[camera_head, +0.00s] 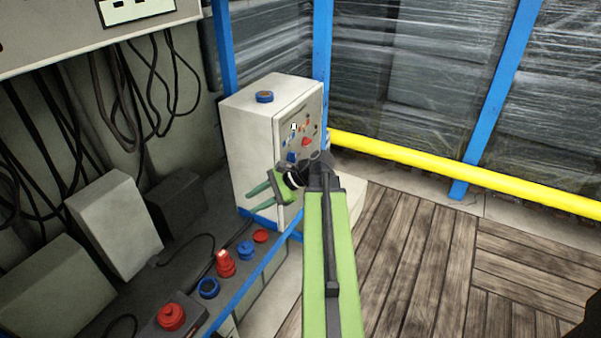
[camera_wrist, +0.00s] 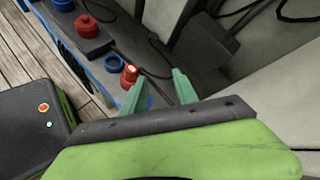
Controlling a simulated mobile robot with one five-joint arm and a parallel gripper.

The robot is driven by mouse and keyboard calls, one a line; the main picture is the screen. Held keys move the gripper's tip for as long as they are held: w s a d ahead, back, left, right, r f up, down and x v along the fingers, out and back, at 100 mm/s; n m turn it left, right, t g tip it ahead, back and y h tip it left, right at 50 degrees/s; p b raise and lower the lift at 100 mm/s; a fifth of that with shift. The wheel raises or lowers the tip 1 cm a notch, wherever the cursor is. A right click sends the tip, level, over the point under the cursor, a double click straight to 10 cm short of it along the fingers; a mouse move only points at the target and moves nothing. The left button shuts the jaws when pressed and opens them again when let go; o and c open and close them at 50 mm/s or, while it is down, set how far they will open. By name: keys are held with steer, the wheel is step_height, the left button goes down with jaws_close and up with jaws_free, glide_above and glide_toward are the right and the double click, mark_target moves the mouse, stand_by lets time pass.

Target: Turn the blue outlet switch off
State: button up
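A pale grey control box (camera_head: 255,150) stands at the far end of the bench. Its right-hand face carries a panel of small coloured controls, with a red knob (camera_head: 306,142) and a blue part (camera_head: 291,158) low on it. I cannot tell which blue part is the outlet switch, or its position. My gripper (camera_head: 256,197) is in front of the box, pointing left, with its two green fingers apart and nothing between them. My arm hides the panel's lower part. In the wrist view my open gripper (camera_wrist: 158,82) points over the bench, and the panel is out of sight.
On the bench are a blue ring (camera_head: 208,288), a blue fitting (camera_head: 246,250), a red fitting (camera_head: 225,264) and a red knob (camera_head: 171,317). A blue cap (camera_head: 264,96) sits on the box. Cables hang at left. A yellow rail (camera_head: 450,170) runs right; the wooden floor (camera_head: 430,250) is clear.

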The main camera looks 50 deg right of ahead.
steer(key=s+d+r+m+t+h+b, duration=0.1)
steer(key=s+d+m+t+b, duration=0.2)
steer(key=d, duration=0.4)
steer(key=s+d+r+m+t, duration=0.1)
steer(key=s+d+m+t, duration=0.1)
steer(key=s+d+m, duration=0.4)
steer(key=m+t+h+b, duration=0.2)
steer(key=m+t, duration=0.2)
steer(key=t, duration=0.1)
glide_toward(293, 157)
steer(key=x, duration=0.7)
steer(key=shift+w+d+r, duration=0.2)
steer(key=shift+w+d, duration=0.05)
steer(key=shift+w, duration=0.25)
jaws_close()
